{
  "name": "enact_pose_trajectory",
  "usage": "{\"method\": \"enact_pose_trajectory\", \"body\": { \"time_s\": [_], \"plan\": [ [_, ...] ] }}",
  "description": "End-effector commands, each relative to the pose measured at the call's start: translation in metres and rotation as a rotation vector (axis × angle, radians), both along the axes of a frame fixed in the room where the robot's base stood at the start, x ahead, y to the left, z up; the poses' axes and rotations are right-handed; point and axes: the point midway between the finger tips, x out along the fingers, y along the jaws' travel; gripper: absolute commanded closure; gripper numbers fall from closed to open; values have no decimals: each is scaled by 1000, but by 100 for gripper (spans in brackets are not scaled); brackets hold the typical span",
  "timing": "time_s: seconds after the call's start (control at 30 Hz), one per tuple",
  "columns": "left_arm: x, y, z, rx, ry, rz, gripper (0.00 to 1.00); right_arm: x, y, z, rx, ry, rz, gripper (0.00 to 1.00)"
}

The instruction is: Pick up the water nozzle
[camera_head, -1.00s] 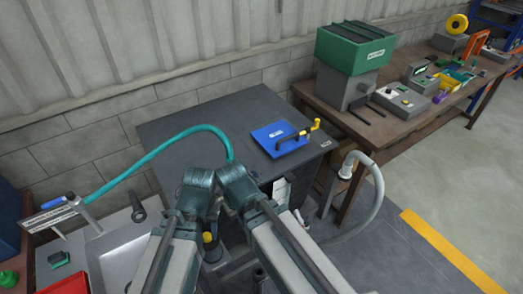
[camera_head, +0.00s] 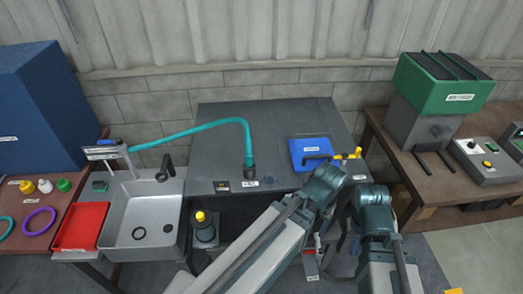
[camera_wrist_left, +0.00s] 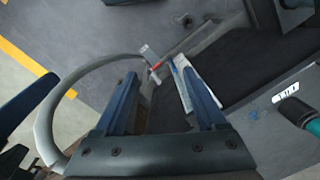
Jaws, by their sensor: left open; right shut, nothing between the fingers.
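The water nozzle (camera_head: 249,172) is a dark grey tip on the end of a teal hose. It lies on the dark table (camera_head: 220,150), near the front edge, behind a small white label. The nozzle also shows at the right edge of the left wrist view (camera_wrist_left: 295,110). My left gripper (camera_wrist_left: 160,76) is open and empty, with the nozzle off to the right of its fingers. In the head view my left arm mostly hides it. My right gripper (camera_head: 341,240) is shut and empty, low in front of the table and well right of the nozzle.
The teal hose (camera_head: 190,132) arches from above the sink (camera_head: 142,215) to the nozzle. A blue pad (camera_head: 308,150) with a dark handle lies right of the nozzle. A grey hose (camera_wrist_left: 45,130) curves at the left in the wrist view. The tabletop behind the nozzle is clear.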

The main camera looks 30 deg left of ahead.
Motion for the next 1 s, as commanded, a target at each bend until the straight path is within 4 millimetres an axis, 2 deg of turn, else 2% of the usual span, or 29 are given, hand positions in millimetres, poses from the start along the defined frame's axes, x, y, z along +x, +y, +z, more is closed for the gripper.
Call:
{"method": "enact_pose_trajectory", "body": {
  "time_s": [0.03, 0.17, 0.3, 0.5, 0.6, 0.7, 0.8, 1.0],
  "plan": [
    [13, 14, 19, -22, -16, 155, 27, 0, 0, 19, 0, 0, 0, 100],
    [44, 56, 48, -96, -55, 644, 27, 0, 0, 48, 1, 1, -2, 100],
    [72, 110, 78, -186, -80, 1194, 27, 0, 0, 76, 1, 1, -4, 100],
    [98, 195, 121, -328, -72, 1941, 27, 0, 0, 114, 1, 2, -6, 100],
    [104, 232, 138, -397, -49, 2244, 27, -1, 0, 127, 1, 2, -7, 100],
    [106, 262, 150, -457, -22, 2478, 27, -1, 0, 137, 2, 2, -8, 100],
    [106, 283, 158, -499, 2, 2638, 27, -1, 0, 143, 2, 2, -8, 100],
    [106, 299, 163, -537, 26, 2767, 27, 0, 0, 146, 2, 2, -9, 100]
  ]
}}
